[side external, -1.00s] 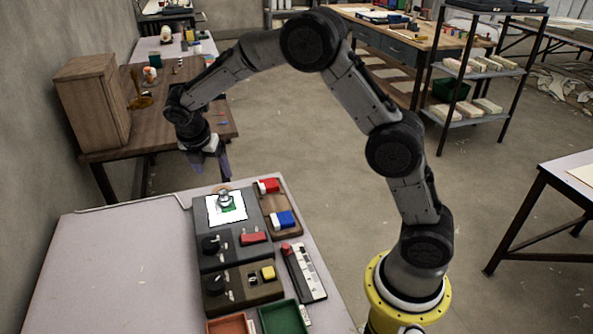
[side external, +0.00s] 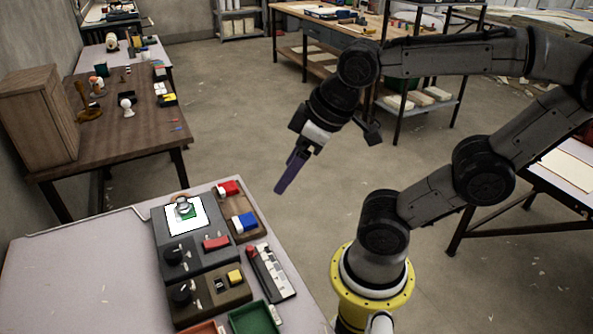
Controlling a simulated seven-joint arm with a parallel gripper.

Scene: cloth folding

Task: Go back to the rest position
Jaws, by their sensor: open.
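My gripper (side external: 290,173) hangs in the air in the middle of the side external view, its purple fingers pointing down and to the left. It is open with nothing visible between the fingers, though they overlap from this angle. It is beyond the right edge of the light table (side external: 75,260), apart from everything on it. The arm is bent, with its links reaching to the right side of the picture above the yellow base.
On the table are a dark panel with a white sheet (side external: 187,220), a wooden tray with red and blue blocks (side external: 243,222), a keyed strip (side external: 271,273) and a green tray (side external: 255,318). A wooden cabinet (side external: 40,118) stands at the back left. The floor (side external: 240,110) behind my gripper is clear.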

